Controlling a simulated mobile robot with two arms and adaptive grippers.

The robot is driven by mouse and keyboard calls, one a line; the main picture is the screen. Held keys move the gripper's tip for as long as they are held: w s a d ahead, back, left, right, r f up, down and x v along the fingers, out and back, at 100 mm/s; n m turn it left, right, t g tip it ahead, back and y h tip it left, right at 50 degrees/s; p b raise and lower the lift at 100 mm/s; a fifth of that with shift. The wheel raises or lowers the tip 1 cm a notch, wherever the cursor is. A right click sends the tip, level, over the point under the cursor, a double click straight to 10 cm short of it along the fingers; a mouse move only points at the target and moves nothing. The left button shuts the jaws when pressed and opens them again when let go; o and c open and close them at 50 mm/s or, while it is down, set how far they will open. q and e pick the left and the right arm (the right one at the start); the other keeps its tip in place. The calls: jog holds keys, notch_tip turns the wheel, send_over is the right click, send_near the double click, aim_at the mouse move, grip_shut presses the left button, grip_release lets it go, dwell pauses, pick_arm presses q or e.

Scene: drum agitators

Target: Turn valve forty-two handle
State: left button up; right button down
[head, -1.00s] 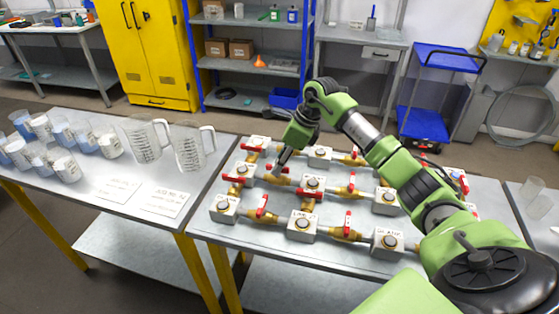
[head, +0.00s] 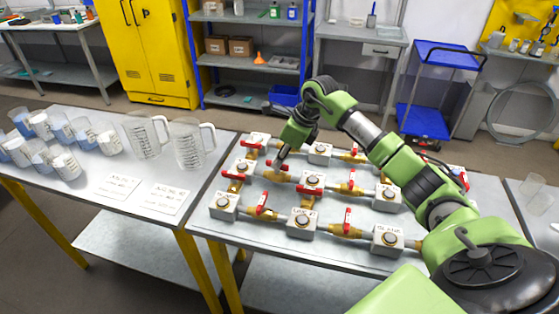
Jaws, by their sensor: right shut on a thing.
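Several brass valves with red handles and grey labelled blocks stand in rows on the metal table (head: 440,238). My right gripper (head: 280,163) reaches down from above onto the red handle (head: 274,164) of a valve in the middle row, left of centre, and is shut on it. The brass body (head: 277,177) of that valve shows just below. The labels are too small to read surely, so I cannot tell which valve is forty-two. My left gripper is not in view.
Other red handles, such as one in the front row (head: 263,204) and one at front centre (head: 347,222), stand close by. A second table at left holds two clear jugs (head: 188,147) and several cups (head: 62,165). Clear cups (head: 535,188) stand at far right.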

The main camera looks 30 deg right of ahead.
jog(key=m+h, duration=0.1)
jog(key=m, duration=0.1)
jog(key=m+t+b, duration=0.1)
jog(key=m, duration=0.2)
jog(key=shift+a+h, duration=0.15)
jog(key=shift+h, duration=0.25)
jog(key=m+h+b, duration=0.1)
jog(key=m, duration=0.2)
jog(key=m+h+b, duration=0.1)
jog(key=m, duration=0.1)
jog(key=shift+a+m+b, duration=0.15)
jog(key=shift+m+b, duration=0.15)
jog(key=shift+m, duration=0.1)
jog(key=m+g+h+b, duration=0.1)
jog(key=m, duration=0.2)
jog(key=shift+w+a+m, duration=0.1)
jog(key=shift+w+m, duration=0.05)
jog(key=shift+m, duration=0.25)
jog(key=shift+r+m+g+h+b, duration=0.1)
jog(key=shift+m+g+h+b, duration=0.3)
jog(key=shift+m, duration=0.8)
jog(key=c, duration=2.1)
grip_release()
jog(key=shift+c, duration=0.2)
